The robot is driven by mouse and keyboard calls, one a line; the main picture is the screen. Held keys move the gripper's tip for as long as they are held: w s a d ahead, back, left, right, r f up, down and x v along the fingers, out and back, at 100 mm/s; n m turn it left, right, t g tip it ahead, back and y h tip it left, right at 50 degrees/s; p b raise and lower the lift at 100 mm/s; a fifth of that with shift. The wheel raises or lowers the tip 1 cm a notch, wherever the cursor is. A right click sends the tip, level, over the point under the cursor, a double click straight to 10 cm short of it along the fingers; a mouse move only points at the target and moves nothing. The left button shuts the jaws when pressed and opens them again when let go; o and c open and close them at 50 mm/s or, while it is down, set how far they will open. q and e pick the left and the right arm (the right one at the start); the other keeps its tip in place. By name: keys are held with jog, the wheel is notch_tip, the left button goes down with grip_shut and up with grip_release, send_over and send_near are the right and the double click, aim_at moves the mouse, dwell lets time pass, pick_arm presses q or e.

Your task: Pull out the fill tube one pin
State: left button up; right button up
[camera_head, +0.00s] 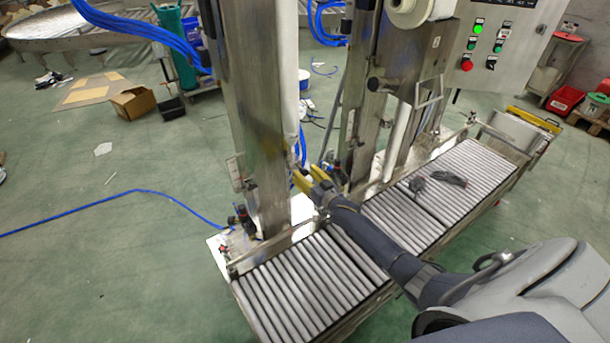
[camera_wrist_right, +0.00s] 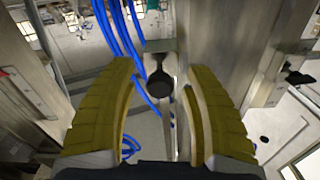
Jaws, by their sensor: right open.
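My right gripper (camera_head: 308,177) reaches in from the right, over the roller conveyor. Its two yellow fingers stand apart beside the tall steel column (camera_head: 257,130). In the right wrist view the open fingers flank a small dark round knob (camera_wrist_right: 160,86) on a short stem. The knob looks like the head of the pin, but I cannot be sure, and I cannot tell its depth between the fingers. No finger visibly touches it. In the head view the knob cannot be made out near the fingertips. My left gripper is not in view.
The roller conveyor (camera_head: 310,282) runs below, with dark cable-like items (camera_head: 440,180) on its rollers. A second steel column (camera_head: 362,120) and a control panel (camera_head: 500,45) stand to the right. Blue hoses (camera_wrist_right: 135,30) hang close to the fingers.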

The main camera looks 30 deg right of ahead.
jog(key=s+d, duration=0.1)
jog(key=s, duration=1.1)
jog(key=shift+d, duration=0.2)
